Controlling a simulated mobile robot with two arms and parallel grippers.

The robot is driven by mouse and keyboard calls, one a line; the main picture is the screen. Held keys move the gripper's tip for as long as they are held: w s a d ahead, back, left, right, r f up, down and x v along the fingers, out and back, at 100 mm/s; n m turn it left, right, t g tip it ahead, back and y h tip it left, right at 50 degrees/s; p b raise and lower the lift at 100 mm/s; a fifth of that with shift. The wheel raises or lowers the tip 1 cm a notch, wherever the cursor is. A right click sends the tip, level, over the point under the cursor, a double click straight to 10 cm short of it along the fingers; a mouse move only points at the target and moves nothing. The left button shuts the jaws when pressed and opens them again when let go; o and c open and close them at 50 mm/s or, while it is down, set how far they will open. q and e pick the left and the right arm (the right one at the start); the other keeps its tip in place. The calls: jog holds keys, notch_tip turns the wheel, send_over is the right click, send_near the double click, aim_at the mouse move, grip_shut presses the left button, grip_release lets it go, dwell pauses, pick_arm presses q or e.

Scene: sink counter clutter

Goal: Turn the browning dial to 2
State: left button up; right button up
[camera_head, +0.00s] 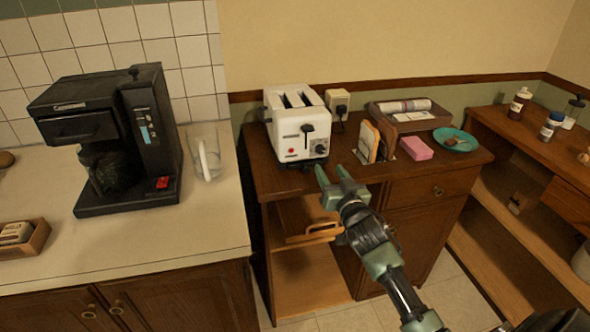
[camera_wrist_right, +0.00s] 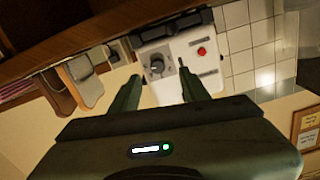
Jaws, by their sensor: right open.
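A white toaster (camera_head: 292,125) with two slots stands on the wooden cabinet top. Its front carries a black lever (camera_head: 307,129), a red button (camera_head: 292,151) and the grey browning dial (camera_head: 320,149) at the lower right. In the right wrist view the picture is turned over, and the dial (camera_wrist_right: 155,66) shows between the finger tips. The dial's setting is too small to read. My right gripper (camera_head: 333,173) is open and empty, in front of the toaster below the dial; its fingers also show in the wrist view (camera_wrist_right: 160,78). I cannot see my left gripper.
Right of the toaster are an upright wooden holder (camera_head: 369,142), a pink sponge (camera_head: 416,148), a teal plate (camera_head: 462,141) and a tray with a rolled cloth (camera_head: 412,112). A wall socket (camera_head: 338,102) is behind.

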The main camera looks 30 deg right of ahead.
aim_at(321, 152)
jog(key=w, duration=0.1)
jog(key=w+d, duration=0.1)
jog(key=w, duration=0.1)
jog(key=shift+w+d+r, duration=0.15)
jog(key=shift+d+r, duration=0.15)
jog(key=shift+d, duration=0.1)
jog(key=x, duration=0.3)
jog(key=shift+w+a+p, duration=0.1)
jog(key=shift+w+p, duration=0.25)
jog(key=shift+p, duration=0.05)
jog(key=shift+w, duration=0.6)
pick_arm(q)
jog(key=shift+w+d+r, duration=0.45)
pick_arm(e)
jog(key=shift+f, duration=0.1)
grip_shut()
